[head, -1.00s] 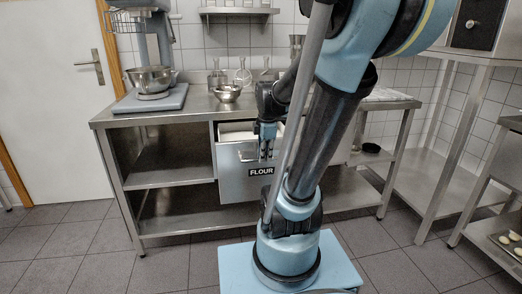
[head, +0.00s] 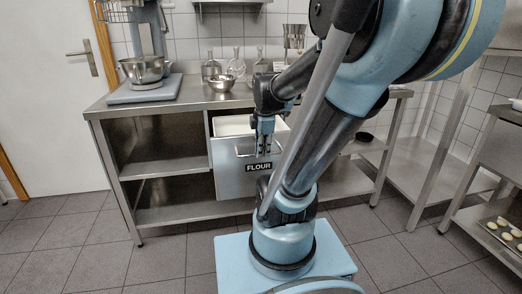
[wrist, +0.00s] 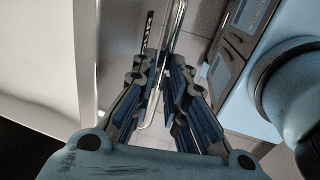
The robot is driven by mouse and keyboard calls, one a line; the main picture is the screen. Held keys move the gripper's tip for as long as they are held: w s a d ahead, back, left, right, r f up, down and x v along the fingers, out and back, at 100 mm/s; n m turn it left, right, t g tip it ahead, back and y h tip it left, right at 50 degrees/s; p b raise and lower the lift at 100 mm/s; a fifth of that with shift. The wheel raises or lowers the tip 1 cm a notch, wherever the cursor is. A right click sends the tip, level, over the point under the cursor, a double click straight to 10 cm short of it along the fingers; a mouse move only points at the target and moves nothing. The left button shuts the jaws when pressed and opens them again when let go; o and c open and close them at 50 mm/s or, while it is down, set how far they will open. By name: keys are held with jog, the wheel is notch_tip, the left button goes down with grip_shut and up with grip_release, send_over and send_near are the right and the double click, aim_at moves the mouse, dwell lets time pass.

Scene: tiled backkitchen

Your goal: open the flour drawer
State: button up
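The flour drawer (head: 228,178) is a steel drawer under the worktop, with a black FLOUR label on its front. It stands partly open, and its pale interior shows above the front. My gripper (head: 263,153) points down at the top of the drawer front, at the handle. In the wrist view, the bar handle (wrist: 176,22) runs between the two blue-padded fingers of my gripper (wrist: 168,75), which are close together around it. The exact contact is partly hidden by the fingers.
The steel worktable (head: 180,107) carries a mixer with a bowl (head: 145,69), a small metal bowl (head: 221,84) and glass bottles. Open shelves lie left of the drawer. A steel stand with a tray of pale pieces (head: 503,232) is at right. The tiled floor in front of the table's left part is clear.

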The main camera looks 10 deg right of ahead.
jog(key=shift+o, duration=1.3)
notch_tip(320, 180, up, 12)
jog(key=s, duration=0.2)
jog(key=shift+f, duration=0.15)
jog(key=s+f+m, duration=0.4)
jog(key=f+m, duration=0.4)
jog(key=m, duration=0.1)
jog(key=s+f+m, duration=0.4)
jog(key=f+m, duration=0.4)
jog(key=f, duration=0.1)
jog(key=shift+s+a+m, duration=0.15)
jog(key=shift+a+m, duration=0.1)
jog(key=shift+m, duration=0.15)
